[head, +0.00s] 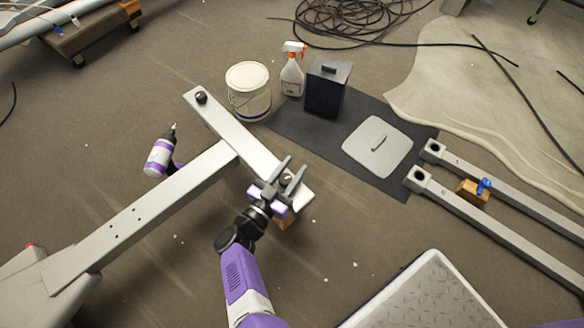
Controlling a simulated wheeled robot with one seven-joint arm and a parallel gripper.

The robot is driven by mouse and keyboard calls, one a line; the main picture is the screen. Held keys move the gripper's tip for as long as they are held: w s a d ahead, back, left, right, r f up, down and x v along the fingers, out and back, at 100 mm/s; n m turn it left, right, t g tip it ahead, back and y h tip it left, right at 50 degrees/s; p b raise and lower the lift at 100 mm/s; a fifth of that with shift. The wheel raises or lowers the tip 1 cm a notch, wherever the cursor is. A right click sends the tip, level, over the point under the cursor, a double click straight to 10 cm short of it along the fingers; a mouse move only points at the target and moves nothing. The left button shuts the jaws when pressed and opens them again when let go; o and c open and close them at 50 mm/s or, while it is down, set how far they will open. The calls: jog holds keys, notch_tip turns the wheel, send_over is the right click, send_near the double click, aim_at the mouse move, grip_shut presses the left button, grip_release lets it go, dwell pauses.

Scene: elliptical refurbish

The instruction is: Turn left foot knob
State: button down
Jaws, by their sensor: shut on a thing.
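The light grey T-shaped frame (165,202) lies across the left half of the head view. Its crossbar (243,138) has a dark foot knob (201,97) at the far left end. A second foot knob (286,179) sits at the near right end of the crossbar, partly hidden by the fingers. My gripper (287,176) reaches over this near end from below, with one grey finger on each side of the knob. It is shut on that knob. Whether the knob has turned cannot be seen.
A wooden block (282,219) is under the near crossbar end. A purple-white drill (160,156) is left of the frame. A white bucket (248,88), spray bottle (292,72) and black box (327,86) stand behind. A treaded white platform (425,295) is front right; two rails (500,222) lie right.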

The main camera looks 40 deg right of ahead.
aim_at(281, 184)
jog(key=shift+a, duration=0.1)
jog(key=c, duration=0.9)
grip_release()
jog(key=shift+c, duration=0.2)
jog(key=v, duration=0.7)
jog(key=shift+a, duration=0.35)
jog(key=shift+s, duration=0.1)
